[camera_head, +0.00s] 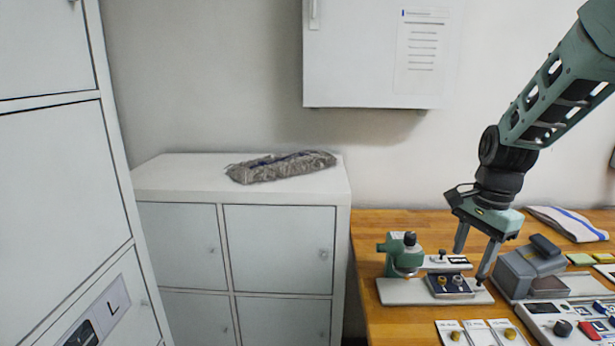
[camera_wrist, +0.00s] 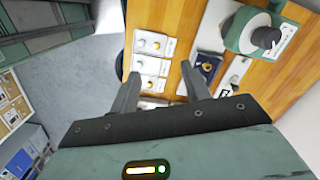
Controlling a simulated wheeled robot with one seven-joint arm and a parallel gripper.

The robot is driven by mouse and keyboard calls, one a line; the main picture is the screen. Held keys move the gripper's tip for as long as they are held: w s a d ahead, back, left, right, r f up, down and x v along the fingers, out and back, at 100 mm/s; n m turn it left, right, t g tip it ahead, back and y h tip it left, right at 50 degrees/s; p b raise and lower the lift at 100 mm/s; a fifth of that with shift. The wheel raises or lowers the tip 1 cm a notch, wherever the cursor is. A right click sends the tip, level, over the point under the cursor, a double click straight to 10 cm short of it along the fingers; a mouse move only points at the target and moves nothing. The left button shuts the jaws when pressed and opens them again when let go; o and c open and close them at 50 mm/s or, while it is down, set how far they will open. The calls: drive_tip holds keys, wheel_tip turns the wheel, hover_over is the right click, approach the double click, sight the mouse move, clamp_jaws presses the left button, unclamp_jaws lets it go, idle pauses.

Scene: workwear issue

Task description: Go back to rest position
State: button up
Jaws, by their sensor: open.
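My gripper (camera_head: 472,262) hangs from my green arm over the wooden table, its two fingers apart with nothing between them. It is above a green press (camera_head: 403,254) on a light base plate, near a dark block (camera_head: 448,286) with brass pieces on it. In the wrist view, my gripper (camera_wrist: 160,95) shows its spread fingers pointing toward the table, with the press (camera_wrist: 250,32) to the right and the dark block (camera_wrist: 208,65) just beyond the right finger.
The wooden table (camera_head: 385,325) also holds a grey device (camera_head: 530,268), a folded striped towel (camera_head: 567,223) and white cards (camera_head: 480,332). A white wall cabinet (camera_head: 375,60) hangs above. A white locker unit (camera_head: 278,248) at left carries a wrapped grey bundle (camera_head: 280,167).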

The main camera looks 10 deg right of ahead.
drive_tip(key=s+a+n, duration=0.3)
drive_tip(key=a+n, duration=0.4)
drive_tip(key=a, duration=0.5)
drive_tip(key=s+a+n, duration=1.6)
drive_tip(key=s, duration=0.1)
drive_tip(key=shift+s+a+f+n, duration=0.2)
drive_tip(key=shift+a+f+n, duration=0.05)
drive_tip(key=shift+f+n, duration=0.15)
